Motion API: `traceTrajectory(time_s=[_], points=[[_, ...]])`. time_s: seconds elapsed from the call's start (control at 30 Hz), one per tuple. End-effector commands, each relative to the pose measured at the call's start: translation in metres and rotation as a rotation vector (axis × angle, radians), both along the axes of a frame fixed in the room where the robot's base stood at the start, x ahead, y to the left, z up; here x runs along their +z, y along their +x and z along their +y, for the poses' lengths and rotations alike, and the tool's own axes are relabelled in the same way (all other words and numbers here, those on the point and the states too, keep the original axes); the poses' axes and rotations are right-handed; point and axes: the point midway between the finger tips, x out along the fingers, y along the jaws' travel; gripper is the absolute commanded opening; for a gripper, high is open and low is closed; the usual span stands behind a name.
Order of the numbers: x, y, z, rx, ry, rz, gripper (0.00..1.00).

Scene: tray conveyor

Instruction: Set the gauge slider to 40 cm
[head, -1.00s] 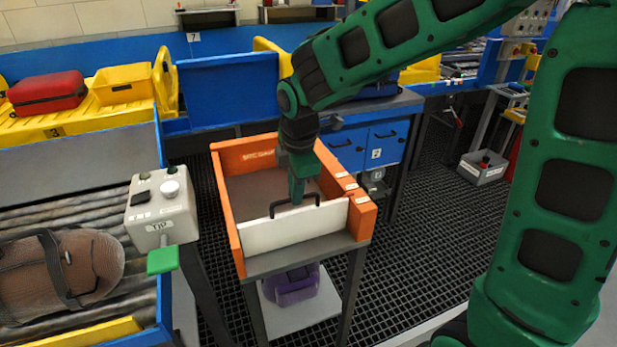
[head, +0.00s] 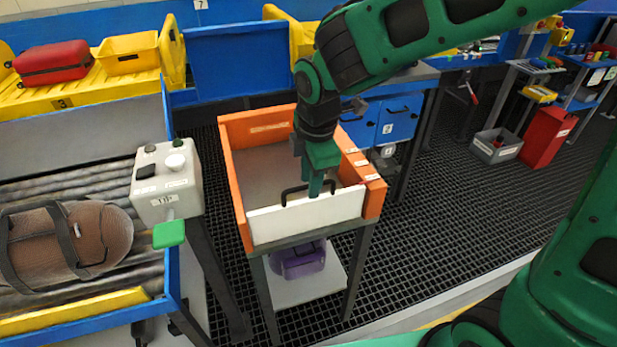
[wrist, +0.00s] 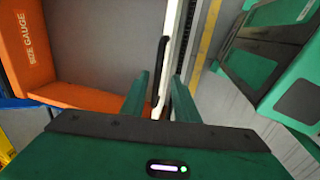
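The size gauge is an orange open box (head: 229,190) on a stand, with a white slider plate (head: 275,226) across its near end. The plate has a black handle (head: 284,197) on top. White labels (head: 368,177) lie along the right rim; their numbers are too small to read. My gripper (head: 316,192) points down at the plate's top edge, by the handle. In the wrist view my gripper (wrist: 162,82) is open, its fingers on either side of the handle (wrist: 160,65) and the plate (wrist: 174,45), with gaps visible. Contact cannot be told.
A grey control box (head: 168,190) with a green paddle (head: 169,233) stands left of the gauge. A brown bag (head: 95,240) lies on the rollers. A purple bag (head: 300,262) sits on the shelf below the gauge. Blue drawers (head: 400,118) stand behind right.

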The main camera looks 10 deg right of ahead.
Motion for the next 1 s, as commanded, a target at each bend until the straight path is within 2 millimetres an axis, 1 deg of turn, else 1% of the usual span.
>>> traceTrajectory(time_s=[0.17,0.27,0.37,0.6,0.7,0.83,1.0], points=[[0.002,0.0,0.0,0.0,0.0,-0.001,0.28],[0.011,-0.001,0.001,0.0,0.002,-0.003,0.28],[0.026,-0.004,0.0,0.001,0.002,-0.005,0.28],[0.071,-0.012,-0.002,0.0,0.002,-0.005,0.28],[0.086,-0.016,-0.002,0.001,0.002,-0.004,0.28],[0.099,-0.019,-0.003,0.001,0.001,-0.001,0.28],[0.105,-0.02,-0.003,0.001,0.001,0.0,0.28]])
